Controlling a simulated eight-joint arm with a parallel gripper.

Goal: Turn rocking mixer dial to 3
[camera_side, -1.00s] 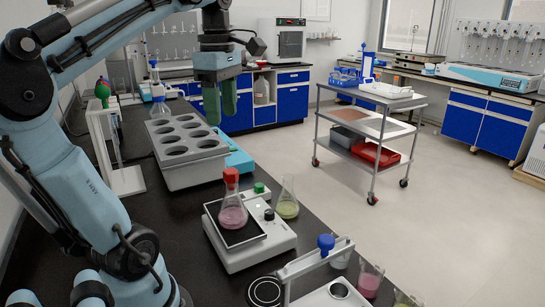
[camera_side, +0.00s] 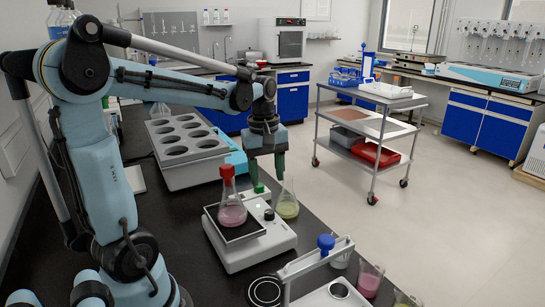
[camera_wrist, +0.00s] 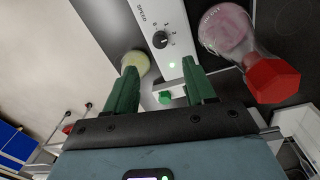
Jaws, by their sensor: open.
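The rocking mixer (camera_side: 262,246) is a white box with a dark top plate. A red-capped flask of pink liquid (camera_side: 232,207) stands on the plate. Its black dial (camera_side: 268,214) also shows in the wrist view (camera_wrist: 160,39), beside the word SPEED and small numerals; I cannot tell the pointer's setting. My gripper (camera_side: 266,181) points down above the mixer's far end. In the wrist view its green fingers (camera_wrist: 159,66) are spread with nothing held. The dial lies beyond the fingertips, apart from them. A small green knob (camera_wrist: 165,97) shows between the fingers.
A flask of yellow-green liquid (camera_side: 287,207) stands close to the right of the mixer. A block with several round wells (camera_side: 188,172) is behind it to the left. A device with a blue knob (camera_side: 326,243) and beakers are in front. A cart (camera_side: 372,140) stands off the bench.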

